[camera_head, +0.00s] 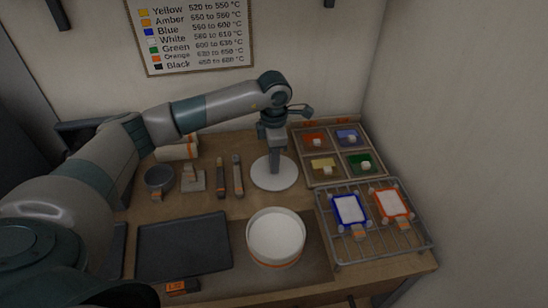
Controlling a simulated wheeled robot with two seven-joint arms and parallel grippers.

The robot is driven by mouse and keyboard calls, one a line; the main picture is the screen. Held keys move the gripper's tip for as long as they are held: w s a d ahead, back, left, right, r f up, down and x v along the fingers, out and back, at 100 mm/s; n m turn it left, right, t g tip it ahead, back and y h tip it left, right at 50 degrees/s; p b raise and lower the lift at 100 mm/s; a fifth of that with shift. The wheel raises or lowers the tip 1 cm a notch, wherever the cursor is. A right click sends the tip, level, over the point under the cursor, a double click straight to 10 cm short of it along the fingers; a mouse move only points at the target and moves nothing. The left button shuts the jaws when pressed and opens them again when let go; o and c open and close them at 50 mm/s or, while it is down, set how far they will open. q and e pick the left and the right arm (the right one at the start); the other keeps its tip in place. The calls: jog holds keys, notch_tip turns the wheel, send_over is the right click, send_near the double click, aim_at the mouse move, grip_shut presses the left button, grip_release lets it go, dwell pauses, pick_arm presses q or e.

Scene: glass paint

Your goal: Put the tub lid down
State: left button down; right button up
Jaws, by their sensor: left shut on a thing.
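The tub lid (286,178) is a round white disc at the back middle of the table, level, behind the tub. My left gripper (274,165) points straight down and is shut on the middle of the lid. I cannot tell whether the lid touches the table or is just above it. The open white tub (275,234) stands in front on a darker mat, with white contents and an orange label. My right gripper is not in view.
A dark tray (184,247) lies left of the tub. Two tools, a small stand (192,181) and a grey bowl (159,178) are left of the lid. A wire rack (377,243) with framed pieces and a box of coloured squares (336,184) fill the right side.

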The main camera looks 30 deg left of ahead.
pick_arm(q)
jog(key=shift+f, duration=0.25)
jog(key=c, duration=1.6)
grip_release()
jog(key=shift+r, duration=0.1)
jog(key=shift+r, duration=0.25)
jog(key=shift+r+b, duration=0.35)
notch_tip(320, 180, up, 11)
jog(key=b, duration=0.4)
jog(key=shift+r, duration=0.1)
